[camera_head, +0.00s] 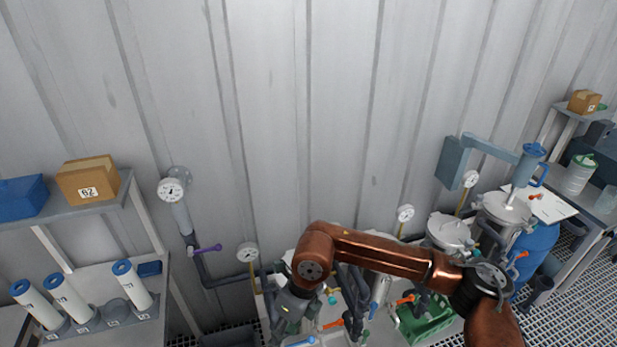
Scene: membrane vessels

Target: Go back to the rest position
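My copper-coloured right arm comes in from the bottom right, bends at a dark joint and reaches left across the vessels. Its dark grey gripper end (290,306) hangs down at the lower middle, in front of the vessels and pipes. The fingers are not clear against the dark pipes behind, so I cannot tell their opening or whether they hold anything. My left gripper is not in view.
Metal vessels (450,232) with gauges and a green crate (425,318) stand close to my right arm. A blue drum (536,252) is at right. A left shelf (75,212) holds a cardboard box (88,180); white cylinders (68,298) stand below. The upper wall area is clear.

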